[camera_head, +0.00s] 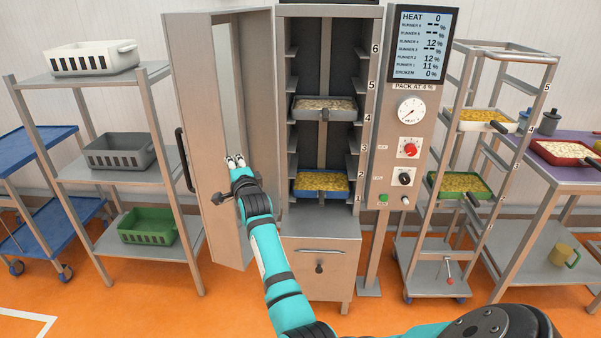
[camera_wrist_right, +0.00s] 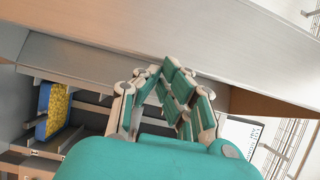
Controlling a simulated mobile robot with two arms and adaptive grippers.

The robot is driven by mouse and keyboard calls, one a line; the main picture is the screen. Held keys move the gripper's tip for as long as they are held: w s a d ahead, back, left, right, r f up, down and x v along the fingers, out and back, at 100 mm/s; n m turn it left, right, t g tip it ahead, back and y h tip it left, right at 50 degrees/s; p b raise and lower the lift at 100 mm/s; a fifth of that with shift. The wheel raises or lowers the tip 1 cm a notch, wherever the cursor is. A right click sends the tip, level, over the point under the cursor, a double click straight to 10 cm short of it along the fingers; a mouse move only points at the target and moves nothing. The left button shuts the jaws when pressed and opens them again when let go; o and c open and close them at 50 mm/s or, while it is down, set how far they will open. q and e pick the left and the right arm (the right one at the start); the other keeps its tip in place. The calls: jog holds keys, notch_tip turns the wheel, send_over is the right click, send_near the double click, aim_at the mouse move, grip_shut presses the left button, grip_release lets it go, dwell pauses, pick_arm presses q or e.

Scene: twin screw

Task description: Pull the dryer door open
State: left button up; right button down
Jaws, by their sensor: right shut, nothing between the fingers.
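The dryer door (camera_head: 203,90) stands swung open to the left of the dryer cabinet (camera_head: 325,225), with its inner face and a tall narrow pane showing. Its dark handle (camera_head: 184,160) is on the left side, away from the cabinet. My right gripper (camera_head: 236,160) is shut and empty. It is in front of the door's inner face, near the cabinet opening; I cannot tell whether it touches the door. In the right wrist view the gripper (camera_wrist_right: 168,80) has its fingers together below a broad pale panel (camera_wrist_right: 130,40). My left gripper is not in view.
Inside the cabinet are a grey tray (camera_head: 325,113) and a blue tray (camera_head: 300,193). A control post (camera_head: 400,150) and a rack (camera_head: 430,225) stand right. A shelf unit (camera_head: 95,80) with bins stands left of the door. Orange floor (camera_head: 120,300) is clear in front.

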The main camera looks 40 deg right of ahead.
aim_at(218, 159)
jog(key=shift+w+a+b, duration=0.35)
jog(key=shift+w+a, duration=0.05)
jog(key=shift+w, duration=0.35)
jog(key=shift+w+a+b, duration=0.35)
jog(key=shift+w+a, duration=0.05)
jog(key=shift+w, duration=0.35)
jog(key=shift+w+a+b, duration=0.35)
jog(key=shift+w+a, duration=0.05)
jog(key=shift+w, duration=0.35)
